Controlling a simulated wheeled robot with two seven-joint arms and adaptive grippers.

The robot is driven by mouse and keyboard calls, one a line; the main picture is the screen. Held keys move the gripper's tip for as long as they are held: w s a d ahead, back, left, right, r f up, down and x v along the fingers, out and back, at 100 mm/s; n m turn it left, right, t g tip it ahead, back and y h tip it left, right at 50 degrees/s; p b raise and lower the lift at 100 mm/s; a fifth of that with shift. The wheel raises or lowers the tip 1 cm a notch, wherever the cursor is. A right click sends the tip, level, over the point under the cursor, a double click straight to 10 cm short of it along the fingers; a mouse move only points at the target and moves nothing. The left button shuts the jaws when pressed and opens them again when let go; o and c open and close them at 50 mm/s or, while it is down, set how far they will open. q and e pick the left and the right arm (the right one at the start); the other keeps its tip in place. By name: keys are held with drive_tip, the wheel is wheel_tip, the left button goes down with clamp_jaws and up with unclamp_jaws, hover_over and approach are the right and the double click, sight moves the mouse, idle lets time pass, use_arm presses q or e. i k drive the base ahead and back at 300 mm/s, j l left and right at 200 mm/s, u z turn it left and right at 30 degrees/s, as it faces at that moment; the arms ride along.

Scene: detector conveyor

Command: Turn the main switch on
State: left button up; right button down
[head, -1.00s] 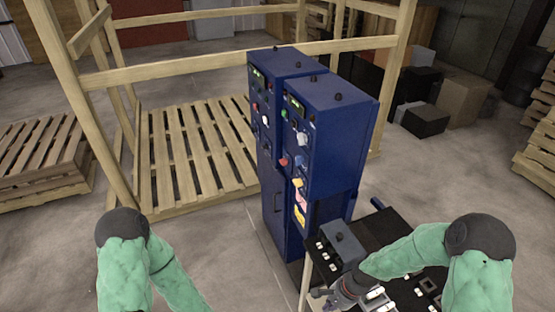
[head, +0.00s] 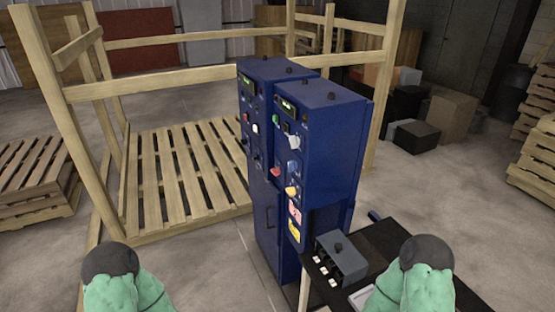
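Two dark blue control cabinets stand side by side in the middle of the head view, a nearer one (head: 335,140) and a farther one (head: 268,205). The nearer one's front has a small display (head: 287,105), a pale knob (head: 294,143), a blue control (head: 292,168), a yellow knob (head: 291,190) and pink and yellow labels. I cannot tell which control is the main switch or how it is set. Both my grippers are out of view; only upper parts of my green arms show at the bottom left and bottom right.
A dark table (head: 385,238) stands right of the cabinets, with a grey box (head: 341,256) and small white buttons. A wooden pallet (head: 180,180) and timber frame (head: 195,73) are behind and left. Boxes (head: 448,117) stand at the back right.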

sight(276, 172)
drive_tip(key=z, duration=0.45)
drive_tip(key=i+j+z, duration=0.25)
drive_tip(key=j+z, duration=0.3)
drive_tip(key=j, duration=0.15)
drive_tip(key=i+j+z, duration=0.1)
drive_tip(key=j+z, duration=0.15)
drive_tip(key=j, duration=0.15)
drive_tip(key=j+z, duration=0.25)
drive_tip(key=j, duration=0.15)
